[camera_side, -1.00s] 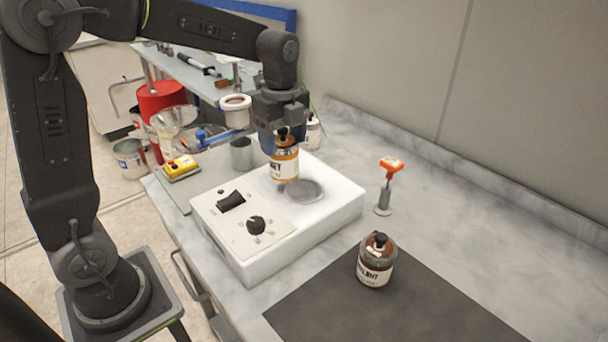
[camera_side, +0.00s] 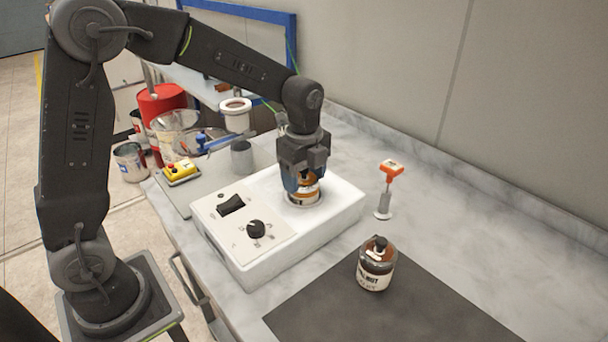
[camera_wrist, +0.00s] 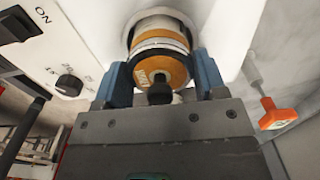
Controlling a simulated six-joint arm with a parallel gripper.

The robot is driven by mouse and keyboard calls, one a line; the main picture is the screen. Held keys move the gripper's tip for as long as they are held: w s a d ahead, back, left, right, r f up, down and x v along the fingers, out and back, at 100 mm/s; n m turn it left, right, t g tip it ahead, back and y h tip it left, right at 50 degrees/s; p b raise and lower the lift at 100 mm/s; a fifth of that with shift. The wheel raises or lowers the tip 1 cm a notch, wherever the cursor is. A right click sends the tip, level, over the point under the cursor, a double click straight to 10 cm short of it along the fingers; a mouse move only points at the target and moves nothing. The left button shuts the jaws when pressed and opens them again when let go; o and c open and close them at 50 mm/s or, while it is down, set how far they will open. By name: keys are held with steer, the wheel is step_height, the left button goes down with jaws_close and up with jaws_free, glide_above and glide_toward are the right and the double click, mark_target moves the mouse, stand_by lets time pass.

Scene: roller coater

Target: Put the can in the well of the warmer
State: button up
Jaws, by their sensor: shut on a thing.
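The can (camera_side: 304,192) has an orange-brown label and a black cap. It stands at the well of the white warmer (camera_side: 268,252), with its lower part down inside the rim. My gripper (camera_side: 303,182) points down over it and is shut on it. In the wrist view the can (camera_wrist: 161,66) sits between the blue fingers of my gripper (camera_wrist: 160,84), and the well's round edge shows around its far side. How deep the can sits is hard to tell. The warmer (camera_wrist: 83,30) also shows its switch and knob there.
A second brown bottle (camera_side: 375,265) stands at the edge of a dark mat (camera_side: 400,305). An orange-handled tool (camera_side: 388,185) stands right of the warmer. A grey cup (camera_side: 241,157) and a yellow button box (camera_side: 181,172) are at the back left.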

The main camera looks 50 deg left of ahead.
steer(key=o, duration=1.3)
steer(key=shift+f, duration=0.1)
step_height(320, 180, up, 12)
steer(key=shift+r, duration=0.1)
steer(key=s+n+t, duration=0.2)
steer(key=s+n, duration=0.4)
steer(key=s+f+n+t, duration=0.1)
steer(key=s+n, duration=0.5)
steer(key=s, duration=0.1)
steer(key=s+f+n+t, duration=0.1)
steer(key=s+n+t, duration=0.1)
steer(key=s+n, duration=0.4)
steer(key=shift+s+d+f+t, duration=0.2)
steer(key=shift+s+t, duration=0.1)
steer(key=shift+s, duration=0.3)
